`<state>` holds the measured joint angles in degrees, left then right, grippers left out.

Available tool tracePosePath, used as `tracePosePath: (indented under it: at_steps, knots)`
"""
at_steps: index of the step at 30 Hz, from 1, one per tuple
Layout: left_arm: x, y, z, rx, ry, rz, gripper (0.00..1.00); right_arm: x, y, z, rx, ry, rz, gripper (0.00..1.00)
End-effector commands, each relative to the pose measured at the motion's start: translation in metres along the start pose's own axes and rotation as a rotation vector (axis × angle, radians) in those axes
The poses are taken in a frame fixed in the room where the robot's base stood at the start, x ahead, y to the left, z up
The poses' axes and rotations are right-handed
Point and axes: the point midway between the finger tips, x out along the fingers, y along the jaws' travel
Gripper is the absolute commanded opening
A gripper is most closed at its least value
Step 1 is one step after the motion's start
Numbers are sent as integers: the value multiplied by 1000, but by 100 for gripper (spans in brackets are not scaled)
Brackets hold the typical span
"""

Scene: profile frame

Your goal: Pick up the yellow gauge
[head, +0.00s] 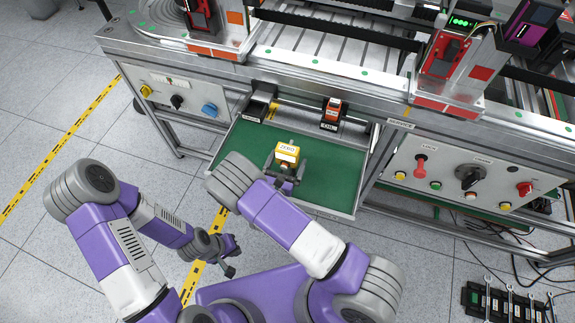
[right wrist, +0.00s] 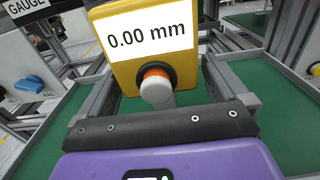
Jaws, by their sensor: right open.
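The yellow gauge (head: 287,152) is a small block with a white label, over the green drawer floor in the head view. In the right wrist view the gauge (right wrist: 118,70) fills the upper middle, its white face reading 0.00 mm, with an orange and white knob below. My right gripper (head: 286,180) is at the gauge's near side. Its two grey fingers (right wrist: 160,88) are apart, one on each side of the gauge; I see no clear contact. The gauge's underside is hidden. My left gripper (head: 231,257) is open and empty, above the floor left of the drawer.
The green drawer (head: 325,198) is pulled out under the metal bench. A control panel (head: 460,175) is at right. Wrenches (head: 508,303) lie on the floor at lower right.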

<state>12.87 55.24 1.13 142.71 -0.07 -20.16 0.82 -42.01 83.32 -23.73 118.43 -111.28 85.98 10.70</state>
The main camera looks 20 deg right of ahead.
Motion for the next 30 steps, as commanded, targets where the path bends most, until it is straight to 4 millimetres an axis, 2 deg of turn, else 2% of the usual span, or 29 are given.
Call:
tracePosePath:
  at_steps: [3,9,23,30]
  knots:
    - [2,-1,0,0,0,0,0,6,0,0,-1,0,0,100]
    - [1,0,0,0,0,0,0,6,0,0,-1,0,0,98]
    - [1,0,0,0,0,0,0,6,0,0,-1,1,0,28]
    - [1,0,0,0,0,0,0,6,0,2,1,-3,0,26]
